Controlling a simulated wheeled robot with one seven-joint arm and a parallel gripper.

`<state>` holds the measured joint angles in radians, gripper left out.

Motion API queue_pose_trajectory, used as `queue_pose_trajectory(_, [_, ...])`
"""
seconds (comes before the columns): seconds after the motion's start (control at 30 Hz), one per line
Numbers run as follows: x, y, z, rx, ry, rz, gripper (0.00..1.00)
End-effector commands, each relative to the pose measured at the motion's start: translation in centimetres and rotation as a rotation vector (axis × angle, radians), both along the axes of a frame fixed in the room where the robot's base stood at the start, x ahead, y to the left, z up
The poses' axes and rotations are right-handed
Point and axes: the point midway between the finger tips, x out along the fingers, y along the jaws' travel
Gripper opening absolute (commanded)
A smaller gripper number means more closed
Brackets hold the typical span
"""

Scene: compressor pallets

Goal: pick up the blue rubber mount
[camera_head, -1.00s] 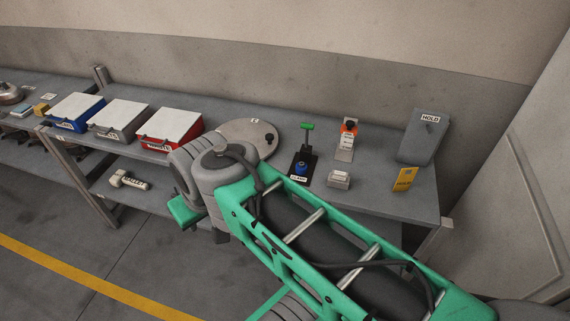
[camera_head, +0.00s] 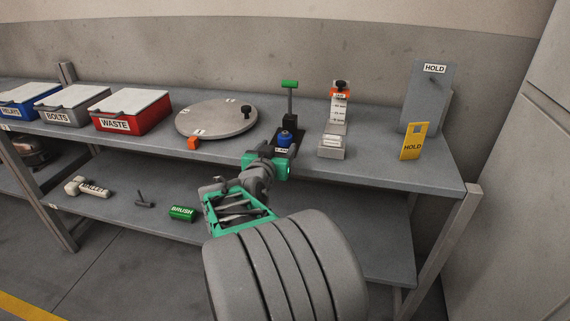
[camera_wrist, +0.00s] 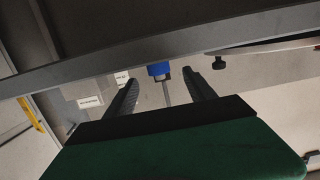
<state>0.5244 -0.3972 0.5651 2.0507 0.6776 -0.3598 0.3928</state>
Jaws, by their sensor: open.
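The blue rubber mount (camera_head: 286,138) sits on the black base of a clamp (camera_head: 290,122) with a green handle, on the bench top. It also shows in the wrist view (camera_wrist: 160,69) as a small blue block, in line with the gap between my fingers. My gripper (camera_wrist: 161,78) is open, with its two dark fingers apart and nothing between them. In the head view my gripper (camera_head: 277,158) is at the bench's front edge, just in front of the clamp. My gripper hides part of the clamp's base there.
A round grey turntable (camera_head: 215,118) stands left of the clamp. A grey stand with an orange top (camera_head: 338,115) and a small block (camera_head: 331,153) are close on the right. The bench edge (camera_wrist: 75,73) crosses the wrist view.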

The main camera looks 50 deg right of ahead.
Motion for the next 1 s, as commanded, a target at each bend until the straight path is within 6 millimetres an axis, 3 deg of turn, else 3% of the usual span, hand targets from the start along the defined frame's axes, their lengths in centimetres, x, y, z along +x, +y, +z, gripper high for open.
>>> queue_pose_trajectory(0.5, [2.6, -7.1, -0.8, -0.009, -0.004, -0.005, 0.63])
queue_pose_trajectory(0.73, [2.8, -7.3, -0.7, -0.01, -0.005, -0.003, 0.63])
queue_pose_trajectory(1.0, [2.8, -7.3, -0.8, -0.009, -0.004, -0.003, 0.42])
